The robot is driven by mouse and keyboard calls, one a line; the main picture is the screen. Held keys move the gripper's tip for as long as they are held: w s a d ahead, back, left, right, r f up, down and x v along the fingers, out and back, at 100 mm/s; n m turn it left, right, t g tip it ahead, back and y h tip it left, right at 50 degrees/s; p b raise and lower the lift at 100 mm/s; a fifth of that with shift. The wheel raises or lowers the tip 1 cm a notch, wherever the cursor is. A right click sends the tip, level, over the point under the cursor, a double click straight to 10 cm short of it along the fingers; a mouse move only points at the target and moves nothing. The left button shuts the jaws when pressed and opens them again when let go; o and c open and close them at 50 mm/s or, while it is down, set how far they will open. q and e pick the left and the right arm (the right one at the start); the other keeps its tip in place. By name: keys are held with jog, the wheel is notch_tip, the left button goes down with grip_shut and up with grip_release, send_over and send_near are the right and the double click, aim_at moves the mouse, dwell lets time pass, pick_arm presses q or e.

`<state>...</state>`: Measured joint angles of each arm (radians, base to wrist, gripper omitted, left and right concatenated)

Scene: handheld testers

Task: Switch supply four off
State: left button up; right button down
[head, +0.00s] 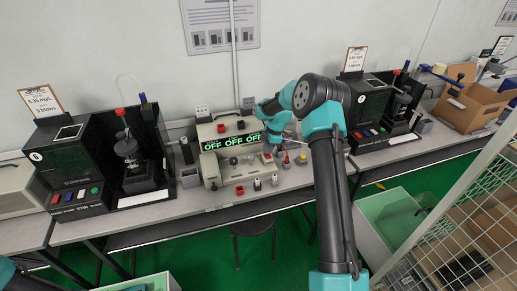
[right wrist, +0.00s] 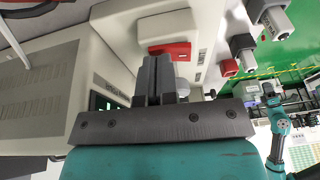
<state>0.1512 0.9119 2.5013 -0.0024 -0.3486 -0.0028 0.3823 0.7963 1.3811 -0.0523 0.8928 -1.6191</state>
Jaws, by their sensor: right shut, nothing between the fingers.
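A beige supply unit (head: 222,132) stands on the bench in the middle of the head view. Its dark display (head: 230,143) reads OFF several times in green. I cannot read a number that marks one as supply four. My right gripper (head: 274,146) is at the right end of this unit, partly hidden by its own wrist. In the right wrist view my right gripper (right wrist: 158,72) is shut and empty. Its fingertips are close to a red switch-like part (right wrist: 170,50) on a pale housing (right wrist: 165,20); I cannot tell whether they touch. My left gripper is out of view.
Black testers stand left (head: 68,165) and right (head: 370,112) of the unit. Several small plugs, one red (head: 239,190), stand along the bench front. A cardboard box (head: 468,105) is at the far right. A wire cage (head: 450,225) stands at the right front.

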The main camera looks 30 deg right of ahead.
jog(key=shift+a, duration=0.1)
jog(key=shift+s, duration=0.1)
jog(key=shift+s+a+r, duration=0.15)
jog(key=shift+s, duration=0.5)
jog(key=shift+w+r, duration=0.1)
jog(key=shift+r, duration=0.4)
jog(key=w+v, duration=0.2)
jog(key=v, duration=1)
jog(key=shift+r, duration=0.45)
jog(key=shift+a, duration=0.15)
